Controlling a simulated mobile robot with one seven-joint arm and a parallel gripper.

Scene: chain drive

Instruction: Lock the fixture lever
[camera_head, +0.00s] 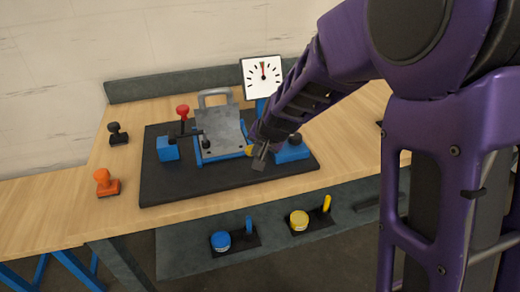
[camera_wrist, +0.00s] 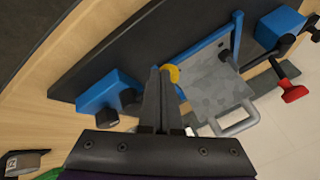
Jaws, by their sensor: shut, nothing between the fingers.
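The fixture on the black mat (camera_head: 165,190) has a grey plate (camera_head: 222,135) with a loop handle, set in a blue frame. A red-knobbed lever (camera_head: 182,112) stands upright at the plate's left, beside a blue block (camera_head: 167,149) with a black arm reaching towards the plate. In the wrist view the red knob (camera_wrist: 293,93) is at the far right. My gripper (camera_head: 260,160) is shut and empty at the plate's right side. A yellow piece (camera_wrist: 173,73) is right by its fingertips; I cannot tell whether they touch. A second blue block (camera_head: 292,151) with a black knob is right of my gripper.
A dial gauge (camera_head: 263,76) stands behind the fixture. Black (camera_head: 118,134) and orange (camera_head: 106,183) stamp-like pieces are on the table at left. Blue (camera_head: 221,241) and yellow (camera_head: 299,220) round pieces sit on a lower shelf.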

